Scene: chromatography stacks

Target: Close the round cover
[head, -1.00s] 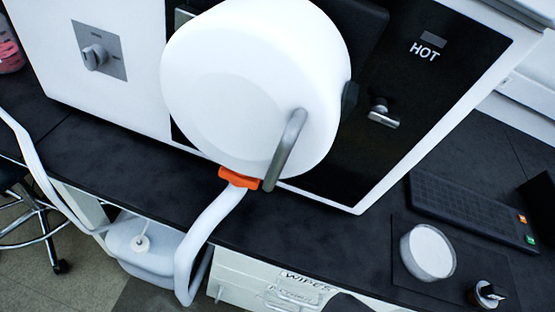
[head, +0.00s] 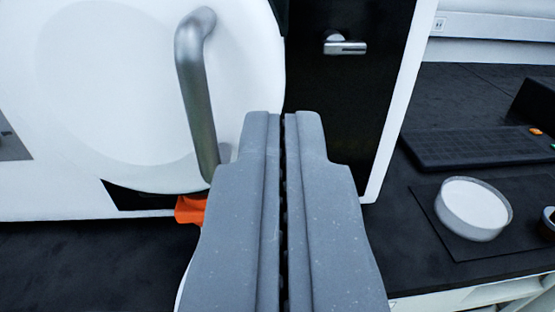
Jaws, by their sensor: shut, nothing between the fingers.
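The round cover (head: 110,85) is a large white disc that fills the left of the view, in front of a white instrument. Its grey bar handle (head: 195,95) stands upright near its right edge. I cannot tell how far the cover stands from the instrument's face. My gripper (head: 283,118) is shut and empty in the middle of the view, pointing forward. Its fingertips appear just right of the handle's lower end, over the cover's lower right edge. I cannot tell whether they touch. The gripper hides part of that edge.
An orange clip (head: 190,209) sits below the cover, beside my gripper. A black panel with a metal latch (head: 345,46) is to the right. On the dark bench, a round white dish (head: 473,207) and a black keyboard-like pad (head: 470,146) lie at the right.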

